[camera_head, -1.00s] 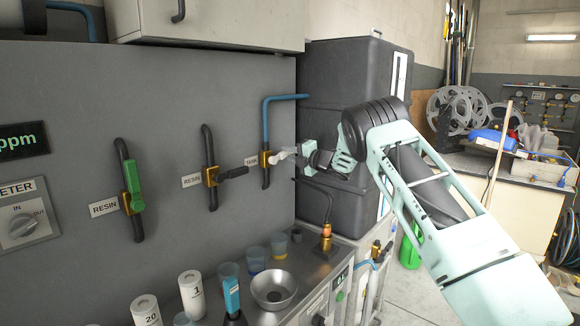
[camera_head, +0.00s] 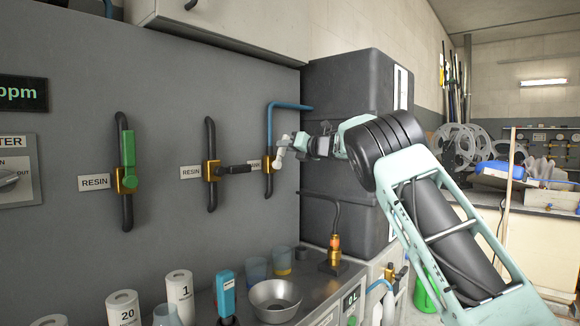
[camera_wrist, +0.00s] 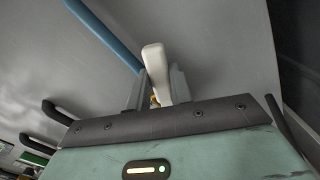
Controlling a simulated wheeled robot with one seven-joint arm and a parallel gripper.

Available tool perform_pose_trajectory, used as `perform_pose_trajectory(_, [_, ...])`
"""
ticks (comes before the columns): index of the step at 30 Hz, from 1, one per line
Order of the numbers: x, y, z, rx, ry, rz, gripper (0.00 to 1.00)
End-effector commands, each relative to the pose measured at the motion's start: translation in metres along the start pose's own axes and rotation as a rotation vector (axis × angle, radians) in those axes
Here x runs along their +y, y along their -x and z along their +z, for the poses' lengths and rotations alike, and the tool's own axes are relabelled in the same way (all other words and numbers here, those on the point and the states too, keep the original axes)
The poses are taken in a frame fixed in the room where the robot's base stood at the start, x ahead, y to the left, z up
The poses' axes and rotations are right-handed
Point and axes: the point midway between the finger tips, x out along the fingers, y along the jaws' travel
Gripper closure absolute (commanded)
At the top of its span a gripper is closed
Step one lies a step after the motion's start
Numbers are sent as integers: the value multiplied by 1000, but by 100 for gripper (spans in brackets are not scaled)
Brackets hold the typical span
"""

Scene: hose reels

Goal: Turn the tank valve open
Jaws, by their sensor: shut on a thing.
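The tank valve has a brass body (camera_head: 268,167) on a blue pipe (camera_head: 270,125) at the right end of the grey panel. Its white lever (camera_head: 279,158) tilts steeply up and a little to the right. My gripper (camera_head: 286,142) is shut on this lever, reaching in from the right. In the wrist view, the white lever (camera_wrist: 154,62) stands between the two grey fingers, its end sticking out past them. The blue pipe also shows in the wrist view (camera_wrist: 103,36). The fingers hide the lever's lower part there, and only a bit of brass shows.
Left of it are a resin valve with a black lever (camera_head: 236,169) and one with a green lever (camera_head: 128,160). A dark tank (camera_head: 345,100) stands close behind my arm. Below, the steel counter holds cups, a bowl (camera_head: 275,298) and a brass fitting (camera_head: 334,255).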

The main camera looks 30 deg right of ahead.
Motion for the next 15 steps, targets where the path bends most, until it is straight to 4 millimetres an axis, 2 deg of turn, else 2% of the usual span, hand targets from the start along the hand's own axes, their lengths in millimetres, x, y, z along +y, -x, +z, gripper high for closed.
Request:
perform_pose_trajectory(1, [1, 0, -8, 1, 47, 3, 100])
perform_pose_trajectory(15, [23, 0, -10, 3, 371, 2, 100])
